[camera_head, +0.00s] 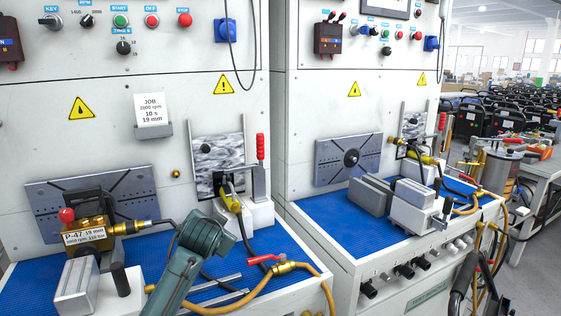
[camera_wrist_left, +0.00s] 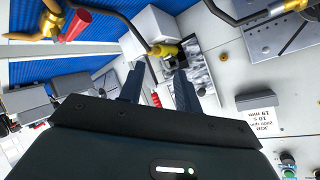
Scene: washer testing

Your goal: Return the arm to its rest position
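My teal arm (camera_head: 187,268) rises from the bottom of the head view and ends in front of the left test bench. I take it for my left arm. Its fingers cannot be made out in the head view. In the left wrist view my left gripper (camera_wrist_left: 160,85) has its two dark fingers well apart, with nothing held between them. Beyond the fingertips is a yellow hose connector (camera_wrist_left: 164,50) at a white block, apart from the gripper as far as I can tell. My right gripper is in neither view.
A brass pump (camera_head: 88,232) labelled P-47 sits left of the arm. A red-handled valve (camera_head: 266,259) and a yellow hose (camera_head: 318,279) lie to the right. A job card (camera_head: 153,109) hangs on the panel. A second bench (camera_head: 335,207) stands further right.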

